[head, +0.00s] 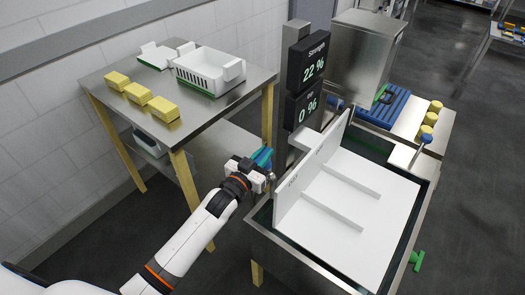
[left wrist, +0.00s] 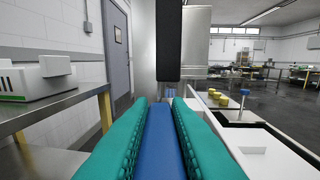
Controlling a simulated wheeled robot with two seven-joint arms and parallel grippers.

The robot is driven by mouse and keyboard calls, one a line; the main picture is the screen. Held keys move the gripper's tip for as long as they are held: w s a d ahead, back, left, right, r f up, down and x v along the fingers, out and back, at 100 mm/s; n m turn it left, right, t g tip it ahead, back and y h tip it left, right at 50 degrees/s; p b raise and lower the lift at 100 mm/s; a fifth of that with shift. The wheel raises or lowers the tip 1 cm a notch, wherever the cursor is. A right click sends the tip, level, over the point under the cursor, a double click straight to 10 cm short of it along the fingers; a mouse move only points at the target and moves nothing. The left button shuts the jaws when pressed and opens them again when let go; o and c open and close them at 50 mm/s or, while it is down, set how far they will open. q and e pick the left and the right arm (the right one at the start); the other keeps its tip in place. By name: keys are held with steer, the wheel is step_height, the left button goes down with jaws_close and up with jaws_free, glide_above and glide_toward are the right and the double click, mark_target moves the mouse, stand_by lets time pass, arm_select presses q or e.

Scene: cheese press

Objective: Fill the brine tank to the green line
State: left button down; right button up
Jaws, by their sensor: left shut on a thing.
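The brine tank (head: 405,255) is a steel basin at the right, with a white sheet (head: 375,205) across its inside and a white upright panel (head: 312,165) along its left side. My left gripper (head: 263,165), with teal fingers, is left of the tank. It is shut on a blue bar-like thing (left wrist: 161,140), seen between the fingers in the left wrist view. My right gripper is not in view.
A steel table (head: 225,98) at the left holds yellow blocks (head: 137,93) and a white crate (head: 205,75). A green valve-like part (head: 417,260) is at the tank's right. Dark floor lies between table and tank.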

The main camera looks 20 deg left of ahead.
arm_select(q)
steer(key=shift+r+m+g+h, duration=0.1)
steer(key=shift+m+g+h, duration=0.2)
steer(key=shift+m+h, duration=0.45)
steer(key=c, duration=1.4)
jaws_free()
steer(key=shift+o, duration=0.2)
steer(key=b+v, duration=0.1)
steer(key=v, duration=1.1)
steer(key=shift+b, duration=0.35)
steer(key=shift+a, duration=0.1)
